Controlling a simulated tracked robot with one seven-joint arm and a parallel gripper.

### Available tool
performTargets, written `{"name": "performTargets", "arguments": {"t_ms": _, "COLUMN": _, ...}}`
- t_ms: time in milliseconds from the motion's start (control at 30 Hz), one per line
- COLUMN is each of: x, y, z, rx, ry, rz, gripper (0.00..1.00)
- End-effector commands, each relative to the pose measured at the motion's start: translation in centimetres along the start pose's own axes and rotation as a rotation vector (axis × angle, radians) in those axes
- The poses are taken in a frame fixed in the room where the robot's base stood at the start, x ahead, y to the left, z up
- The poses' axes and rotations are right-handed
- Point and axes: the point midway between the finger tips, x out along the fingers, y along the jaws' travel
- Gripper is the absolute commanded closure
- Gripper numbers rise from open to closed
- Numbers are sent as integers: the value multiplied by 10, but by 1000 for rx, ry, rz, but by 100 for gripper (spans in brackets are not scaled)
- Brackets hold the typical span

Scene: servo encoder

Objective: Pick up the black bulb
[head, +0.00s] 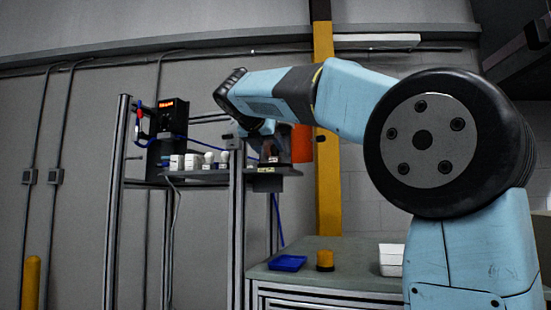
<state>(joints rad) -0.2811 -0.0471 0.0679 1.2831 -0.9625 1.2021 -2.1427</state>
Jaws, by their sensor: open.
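My arm reaches from the right across to a metal-framed rack at the left. My gripper (268,152) points down at the right end of the rack's shelf (205,176). It is open, small and dark in this view, and its fingertips are hard to make out. I cannot clearly pick out the black bulb. Dark shapes around my gripper blend together, and the bulb may be among them or hidden. White bulbs (209,157) stand on the shelf to the left of my gripper.
White blocks (177,162) stand left of the bulbs. A black box with a red display (172,118) is behind them. An orange panel (302,144) is right of my gripper. A lower bench holds a blue tray (288,263), an orange cylinder (325,260) and a white container (391,260).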

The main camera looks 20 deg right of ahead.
Motion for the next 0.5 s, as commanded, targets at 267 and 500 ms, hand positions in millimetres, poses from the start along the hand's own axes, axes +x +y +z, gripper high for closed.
{"name": "performTargets", "arguments": {"t_ms": 267, "x": 30, "y": 5, "z": 0, "rx": -1, "ry": 1, "rz": -2, "gripper": 36}}
{"name": "performTargets", "arguments": {"t_ms": 500, "x": 51, "y": 5, "z": 0, "rx": 0, "ry": 0, "rz": 0, "gripper": 36}}
